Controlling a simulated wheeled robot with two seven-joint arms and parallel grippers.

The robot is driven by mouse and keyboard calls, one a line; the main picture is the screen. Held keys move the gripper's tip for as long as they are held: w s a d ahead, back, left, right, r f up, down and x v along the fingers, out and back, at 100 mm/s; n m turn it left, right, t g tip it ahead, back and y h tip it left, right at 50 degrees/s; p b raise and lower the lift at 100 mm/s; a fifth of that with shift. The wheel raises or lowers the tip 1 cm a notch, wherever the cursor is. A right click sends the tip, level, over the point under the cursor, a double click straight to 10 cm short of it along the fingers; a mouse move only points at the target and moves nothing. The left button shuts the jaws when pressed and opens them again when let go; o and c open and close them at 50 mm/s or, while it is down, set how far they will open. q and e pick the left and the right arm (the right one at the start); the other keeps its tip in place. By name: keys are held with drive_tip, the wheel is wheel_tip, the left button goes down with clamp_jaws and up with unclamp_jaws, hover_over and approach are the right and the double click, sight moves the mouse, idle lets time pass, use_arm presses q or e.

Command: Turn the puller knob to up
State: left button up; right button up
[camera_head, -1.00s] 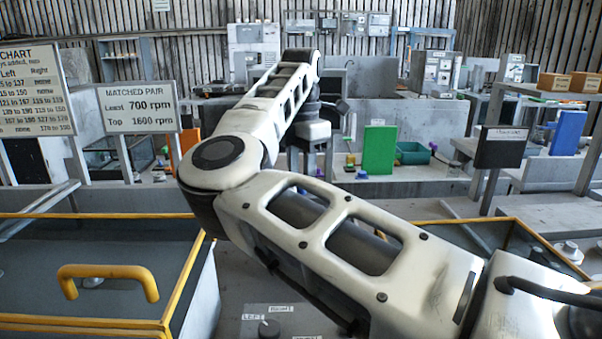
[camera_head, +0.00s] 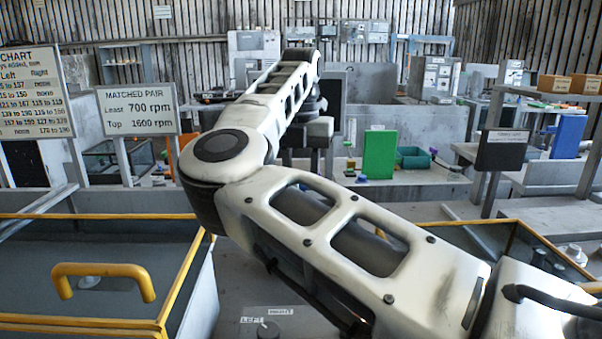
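My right arm comes in from the lower right, bends at the left of centre and reaches up and away. Its far end, around my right gripper (camera_head: 310,132), is dark and small, well beyond the knob; the fingers cannot be made out. My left gripper is out of view.
A yellow-edged bin with a yellow handle (camera_head: 104,278) stands at the lower left; another yellow-edged bin (camera_head: 540,240) is at the right. A sign (camera_head: 138,107) reads least 700 rpm, top 1600 rpm. A green panel (camera_head: 379,155) and teal box (camera_head: 413,158) stand on a bench behind.

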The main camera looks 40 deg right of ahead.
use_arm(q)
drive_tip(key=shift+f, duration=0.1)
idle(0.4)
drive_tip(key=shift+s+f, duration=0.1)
use_arm(e)
drive_tip(key=o, duration=1)
use_arm(q)
drive_tip(key=p, duration=0.1)
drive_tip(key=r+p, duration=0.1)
drive_tip(key=p, duration=0.1)
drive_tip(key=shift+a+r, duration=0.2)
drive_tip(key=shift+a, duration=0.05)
use_arm(e)
wheel_tip(320, 180, up, 16)
